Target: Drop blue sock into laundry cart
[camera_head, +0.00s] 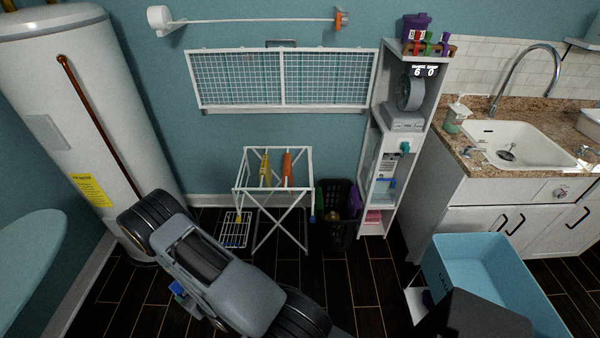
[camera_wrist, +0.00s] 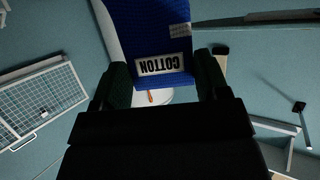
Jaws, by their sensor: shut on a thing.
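My gripper (camera_wrist: 165,82) is shut on a blue sock (camera_wrist: 155,32) in the wrist view. The sock is deep blue cloth with a white label reading COTTON, upside down in that view, and it lies between the two dark fingers. In the head view my arm hides most of the gripper; a small bit of blue shows beside the arm at lower left, too little to tell for sure. The laundry cart (camera_head: 462,288) is a light blue open bin with lettering on its side, at lower right in the head view, well apart from my arm. Its inside looks empty where visible.
A white drying rack (camera_head: 272,190) with yellow and orange cloths stands by the back wall, beside a dark basket (camera_head: 337,212). A white shelf tower (camera_head: 383,165) and a sink counter (camera_head: 470,148) are to the right. A water heater (camera_head: 75,105) stands at left.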

